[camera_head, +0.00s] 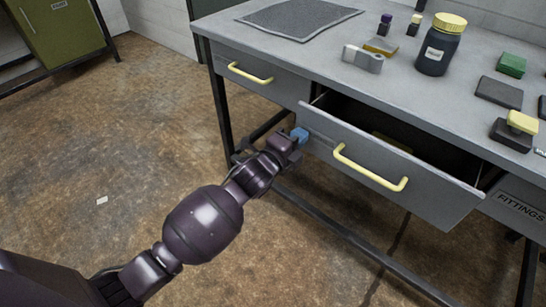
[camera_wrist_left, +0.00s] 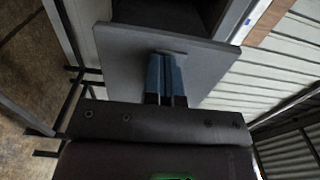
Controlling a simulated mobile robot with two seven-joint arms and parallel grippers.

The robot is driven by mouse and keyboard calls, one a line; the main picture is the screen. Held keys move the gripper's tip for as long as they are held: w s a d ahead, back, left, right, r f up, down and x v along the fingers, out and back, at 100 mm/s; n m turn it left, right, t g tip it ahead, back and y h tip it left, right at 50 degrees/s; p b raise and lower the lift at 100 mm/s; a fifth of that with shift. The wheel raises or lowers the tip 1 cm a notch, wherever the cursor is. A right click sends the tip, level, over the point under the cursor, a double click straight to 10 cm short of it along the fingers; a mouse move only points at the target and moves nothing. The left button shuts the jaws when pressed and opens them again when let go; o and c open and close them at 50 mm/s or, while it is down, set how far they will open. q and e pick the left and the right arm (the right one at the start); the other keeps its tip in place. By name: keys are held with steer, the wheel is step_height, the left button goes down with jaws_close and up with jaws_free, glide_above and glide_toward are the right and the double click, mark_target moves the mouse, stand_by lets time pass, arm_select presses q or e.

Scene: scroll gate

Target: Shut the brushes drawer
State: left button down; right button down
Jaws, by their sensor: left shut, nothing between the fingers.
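A grey drawer (camera_head: 400,165) with a yellow bow handle (camera_head: 368,172) stands pulled out from the workbench. Its inside is dark, with something yellowish low inside. No readable label shows on its front, so I cannot tell its name by lettering. My left gripper (camera_head: 299,135) is at the left end of this drawer's front, left of the handle. In the left wrist view its blue fingers (camera_wrist_left: 166,78) are together and empty, pointing at the grey front panel (camera_wrist_left: 205,62); they look touching or very close. My right gripper is not in view.
A second drawer (camera_head: 262,82) at left looks closed, and a FITTINGS drawer (camera_head: 520,205) is at right. On the bench top (camera_head: 330,55) are a dark mat (camera_head: 300,18), a dark jar (camera_head: 437,50), a tape dispenser (camera_head: 363,58) and several blocks.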

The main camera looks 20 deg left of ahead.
arm_select(q)
steer(key=x, duration=1)
steer(key=shift+f+b, duration=0.15)
steer(key=shift+b, duration=0.15)
steer(key=shift+w+d, duration=0.1)
steer(key=shift+w, duration=0.25)
steer(key=shift+w+r, duration=0.15)
steer(key=shift+r, duration=0.05)
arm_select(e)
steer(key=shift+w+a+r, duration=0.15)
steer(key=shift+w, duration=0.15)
arm_select(q)
steer(key=shift+w+r, duration=0.1)
steer(key=shift+r, duration=0.15)
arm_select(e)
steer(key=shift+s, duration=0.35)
